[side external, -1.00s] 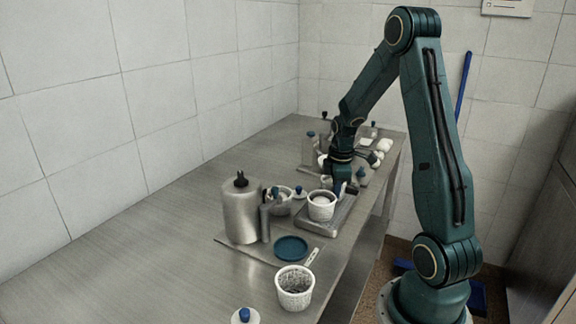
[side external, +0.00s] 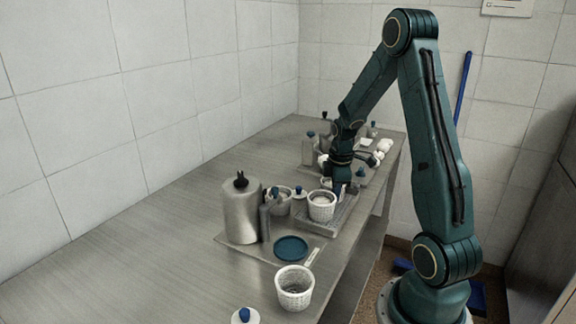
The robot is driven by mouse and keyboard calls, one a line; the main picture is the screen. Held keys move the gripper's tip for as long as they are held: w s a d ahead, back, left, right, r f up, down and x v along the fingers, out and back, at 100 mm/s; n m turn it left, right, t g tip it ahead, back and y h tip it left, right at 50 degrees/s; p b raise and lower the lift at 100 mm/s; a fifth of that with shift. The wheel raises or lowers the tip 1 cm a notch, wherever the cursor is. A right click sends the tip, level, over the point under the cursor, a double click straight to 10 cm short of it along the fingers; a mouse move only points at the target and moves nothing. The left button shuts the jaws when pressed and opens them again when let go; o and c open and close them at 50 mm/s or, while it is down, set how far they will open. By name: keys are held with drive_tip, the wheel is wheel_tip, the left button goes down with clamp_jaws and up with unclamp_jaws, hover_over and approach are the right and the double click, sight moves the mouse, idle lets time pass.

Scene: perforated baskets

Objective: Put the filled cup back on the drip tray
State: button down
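A white perforated cup (side external: 321,213) with pale contents stands upright on the flat grey metal tray (side external: 325,231), which looks like the drip tray. A second white perforated cup (side external: 294,297) stands on the counter nearer the camera; its inside looks greyish. My gripper (side external: 338,190) points down just behind the cup on the tray, at the tray's far side. The cup's rim and my wrist partly hide its fingertips. I cannot tell whether it is open or shut, or whether it touches the cup.
A grey metal jug (side external: 240,215) and a dark blue disc (side external: 290,248) stand left of the tray. Another pale cup (side external: 279,203) is behind them. A blue-knobbed lid (side external: 245,316) lies at the front. Several containers crowd the far end. The counter's left side is clear.

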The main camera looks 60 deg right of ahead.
drive_tip(key=shift+f, duration=0.2)
drive_tip(key=c, duration=1.6)
unclamp_jaws()
drive_tip(key=shift+o, duration=0.2)
drive_tip(key=shift+r, duration=0.1)
drive_tip(key=shift+r, duration=3.9)
